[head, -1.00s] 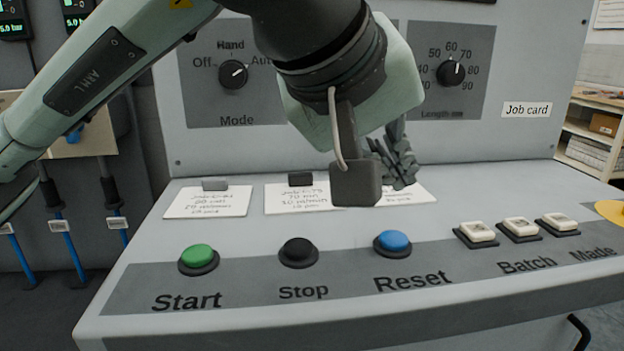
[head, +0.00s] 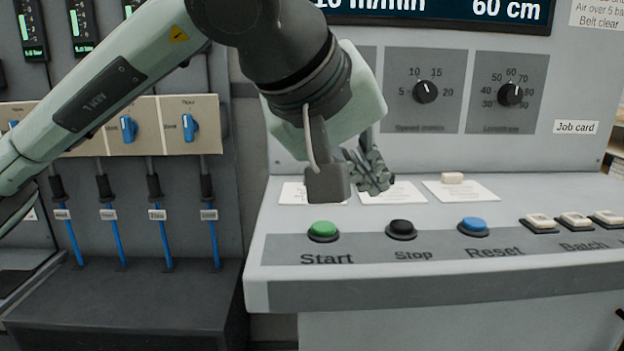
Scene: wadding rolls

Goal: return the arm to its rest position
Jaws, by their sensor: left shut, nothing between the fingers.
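My left arm comes in from the upper left of the head view. Its gripper (head: 374,172) is shut and empty, in front of the grey control console (head: 275,240), above the cards on its sloped top. A dark block-shaped part of my wrist hangs beside the fingers. The gap between the fingers and the console cannot be judged exactly. My right gripper is not in view.
Below the gripper are a green Start button (head: 323,230), a black Stop button (head: 401,228) and a blue Reset button (head: 473,225). White Batch switches (head: 541,221) sit at the right. Blue valve handles (head: 128,129) and hoses (head: 213,244) stand at the left.

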